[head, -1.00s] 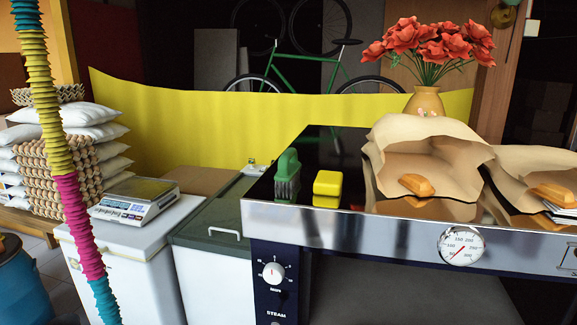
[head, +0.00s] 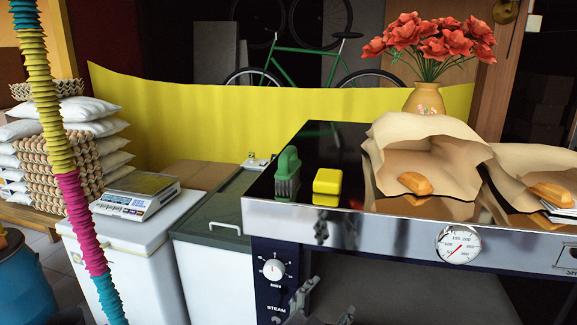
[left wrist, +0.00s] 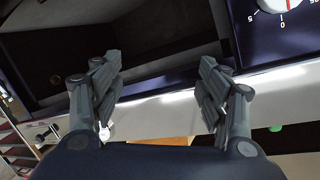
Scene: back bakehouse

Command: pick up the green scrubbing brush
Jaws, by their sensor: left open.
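The green scrubbing brush (head: 287,174) stands on the dark glossy oven top near its left edge, bristles down, left of a yellow sponge-like block (head: 327,182). My left gripper (head: 326,290) shows at the bottom of the head view, in front of the oven front, below and to the right of the brush. In the left wrist view the left gripper (left wrist: 160,92) has its two fingers spread wide with nothing between them. I cannot make out the brush for certain in that view. My right gripper is in neither view.
Paper bags (head: 425,150) with bread rolls and a vase (head: 424,100) of red flowers stand right of the block. The oven's steel front edge (head: 400,226) carries a dial. A scale (head: 136,195) sits on a white chest at left. A ribbed coloured column (head: 68,185) stands at far left.

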